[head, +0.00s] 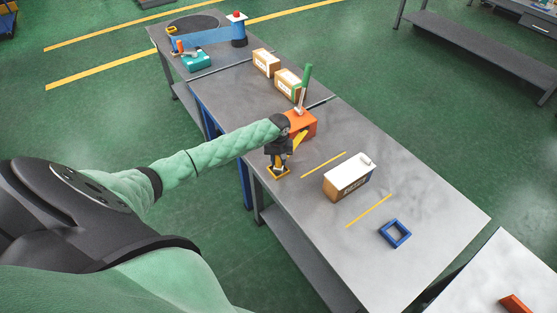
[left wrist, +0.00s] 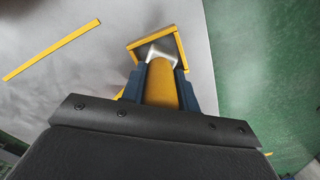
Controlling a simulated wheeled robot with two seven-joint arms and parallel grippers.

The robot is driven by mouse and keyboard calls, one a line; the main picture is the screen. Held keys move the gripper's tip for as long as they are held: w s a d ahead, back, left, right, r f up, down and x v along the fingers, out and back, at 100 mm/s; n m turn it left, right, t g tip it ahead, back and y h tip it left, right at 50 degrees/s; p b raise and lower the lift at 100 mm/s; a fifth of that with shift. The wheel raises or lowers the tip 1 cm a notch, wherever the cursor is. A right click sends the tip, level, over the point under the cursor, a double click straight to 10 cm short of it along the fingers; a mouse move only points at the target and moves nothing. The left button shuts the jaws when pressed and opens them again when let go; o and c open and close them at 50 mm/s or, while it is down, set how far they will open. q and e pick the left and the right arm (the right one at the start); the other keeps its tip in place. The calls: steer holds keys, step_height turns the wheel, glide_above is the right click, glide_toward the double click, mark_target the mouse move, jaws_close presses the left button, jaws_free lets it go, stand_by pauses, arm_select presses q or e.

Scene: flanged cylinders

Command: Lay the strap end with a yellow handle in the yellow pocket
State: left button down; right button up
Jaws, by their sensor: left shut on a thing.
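The yellow pocket (head: 279,176) is a square frame lying near the left edge of the grey table. My left gripper (head: 278,163) is just above it, pointing down. In the left wrist view the gripper (left wrist: 160,92) is shut on the yellow handle (left wrist: 161,85), which lies between its dark blue fingers. A pale strap end (left wrist: 158,52) shows past the handle, over the opening of the yellow pocket (left wrist: 150,37). I cannot tell whether it touches the pocket's floor. My right gripper is not in view.
A carton (head: 345,184) with a white top stands mid-table. A blue square frame (head: 395,234) lies farther right. An orange block (head: 302,122) with a green upright piece (head: 305,78) stands behind my gripper. More cartons (head: 266,62) stand beyond. Yellow lines (head: 324,165) mark the table.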

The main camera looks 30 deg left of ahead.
arm_select(q)
steer(key=shift+f, duration=0.15)
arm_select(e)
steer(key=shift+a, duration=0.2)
arm_select(q)
steer(key=shift+f, duration=0.35)
stand_by(0.3)
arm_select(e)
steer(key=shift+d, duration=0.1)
arm_select(q)
steer(key=c, duration=1)
jaws_free()
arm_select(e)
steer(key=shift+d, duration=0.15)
arm_select(q)
steer(key=shift+o, duration=0.2)
